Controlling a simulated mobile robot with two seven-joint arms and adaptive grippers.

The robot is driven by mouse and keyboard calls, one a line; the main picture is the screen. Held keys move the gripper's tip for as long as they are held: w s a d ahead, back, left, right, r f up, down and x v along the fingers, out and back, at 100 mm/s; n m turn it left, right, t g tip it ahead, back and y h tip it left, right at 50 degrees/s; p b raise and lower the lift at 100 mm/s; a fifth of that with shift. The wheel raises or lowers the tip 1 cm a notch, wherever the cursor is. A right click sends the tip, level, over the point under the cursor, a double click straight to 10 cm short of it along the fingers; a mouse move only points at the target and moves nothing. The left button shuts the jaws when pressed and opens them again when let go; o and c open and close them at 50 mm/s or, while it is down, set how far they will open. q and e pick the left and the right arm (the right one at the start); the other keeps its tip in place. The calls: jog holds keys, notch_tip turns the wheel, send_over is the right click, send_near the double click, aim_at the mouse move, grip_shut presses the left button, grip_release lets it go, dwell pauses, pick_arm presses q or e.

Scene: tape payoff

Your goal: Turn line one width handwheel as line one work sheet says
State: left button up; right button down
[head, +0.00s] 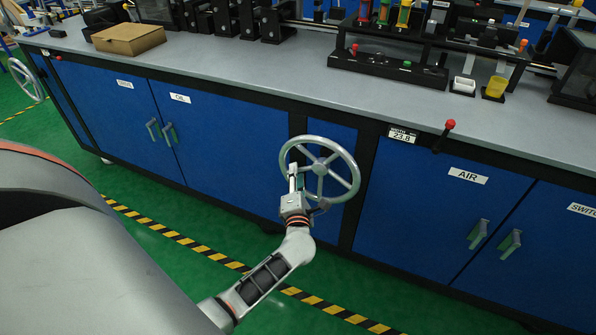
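The width handwheel (351,163) is a grey spoked wheel on the front of the blue bench. Above it to the right, a small display (402,136) with a width label reads about 23.8. My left gripper (293,178) is at the lower left of the wheel, with a finger upright across the rim area. Whether its fingers are closed on the rim or only beside it is unclear, as the wrist and wheel overlap. My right gripper is out of view. I cannot make out a work sheet for line one.
A red-knobbed lever (444,135) sticks out right of the display. Another handwheel (26,80) is at the far left. A cardboard box (128,38) and black fixtures (388,68) stand on the grey benchtop (250,72). Cabinet handles (478,234) protrude at the right.

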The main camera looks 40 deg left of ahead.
pick_arm(q)
jog(key=shift+x, duration=0.95)
jog(key=shift+w+a+f, duration=0.1)
jog(key=shift+w+a, duration=0.05)
jog(key=shift+w, duration=0.1)
grip_shut()
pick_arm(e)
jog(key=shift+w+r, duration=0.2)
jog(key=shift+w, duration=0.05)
